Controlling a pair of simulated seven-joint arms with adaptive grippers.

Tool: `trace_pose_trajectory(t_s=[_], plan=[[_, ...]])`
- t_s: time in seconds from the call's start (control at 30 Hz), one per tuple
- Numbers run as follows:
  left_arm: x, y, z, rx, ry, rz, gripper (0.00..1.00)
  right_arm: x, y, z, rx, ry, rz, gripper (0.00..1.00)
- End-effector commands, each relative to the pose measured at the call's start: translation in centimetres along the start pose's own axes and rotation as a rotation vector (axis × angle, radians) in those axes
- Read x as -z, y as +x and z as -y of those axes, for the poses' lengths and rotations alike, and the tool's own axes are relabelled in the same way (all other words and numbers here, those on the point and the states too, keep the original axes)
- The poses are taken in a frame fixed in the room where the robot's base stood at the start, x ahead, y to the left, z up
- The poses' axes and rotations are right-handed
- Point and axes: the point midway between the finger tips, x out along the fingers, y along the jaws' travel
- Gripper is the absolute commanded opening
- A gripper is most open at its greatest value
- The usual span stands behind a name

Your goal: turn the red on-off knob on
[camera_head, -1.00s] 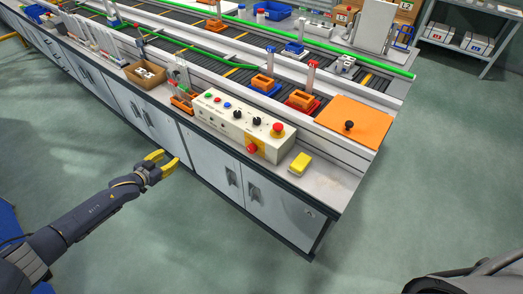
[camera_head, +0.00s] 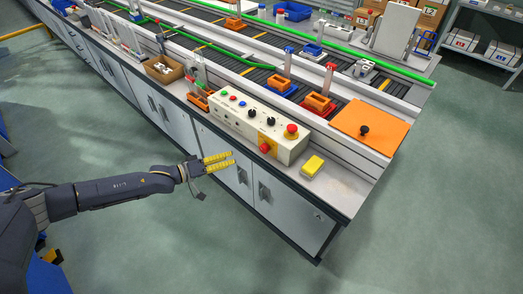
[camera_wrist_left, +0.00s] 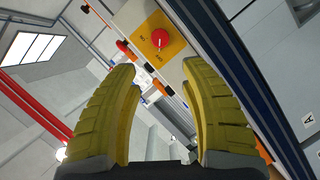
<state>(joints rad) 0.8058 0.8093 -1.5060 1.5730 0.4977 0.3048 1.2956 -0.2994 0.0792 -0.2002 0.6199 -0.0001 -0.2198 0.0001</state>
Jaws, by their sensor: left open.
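The red on-off knob (camera_head: 265,148) sits on a yellow plate on the front face of the cream control box (camera_head: 235,119). The knob also shows in the left wrist view (camera_wrist_left: 160,38), near the top, on its yellow plate (camera_wrist_left: 150,48) with small lettering around it. My left gripper (camera_head: 232,157) has yellow fingers and is in front of the cabinet, left of the knob and apart from it in the head view. In the left wrist view its fingers (camera_wrist_left: 165,110) are spread with nothing between them. My right gripper is not in view.
A red mushroom button (camera_head: 291,131) stands on top of the control box. A yellow block (camera_head: 312,166) lies on the counter right of the box. An orange plate with a black knob (camera_head: 370,127) is further right. The floor before the cabinet is open.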

Motion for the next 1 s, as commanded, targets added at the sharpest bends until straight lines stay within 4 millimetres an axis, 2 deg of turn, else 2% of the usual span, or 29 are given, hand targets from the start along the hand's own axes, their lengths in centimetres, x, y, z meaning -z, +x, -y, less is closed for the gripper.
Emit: trace_pose_trajectory(t_s=[0.6, 0.8, 1.0], plan=[[0.0, 11.1, -0.1, -0.001, 0.004, 0.0, 0.44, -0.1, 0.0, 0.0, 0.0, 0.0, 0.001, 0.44], [0.0, 13.6, -0.1, -0.001, 0.003, 0.0, 0.44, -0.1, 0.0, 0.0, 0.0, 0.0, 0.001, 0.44], [0.0, 14.9, 0.0, 0.001, 0.004, 0.0, 0.44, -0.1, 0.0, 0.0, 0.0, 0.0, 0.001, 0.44]])
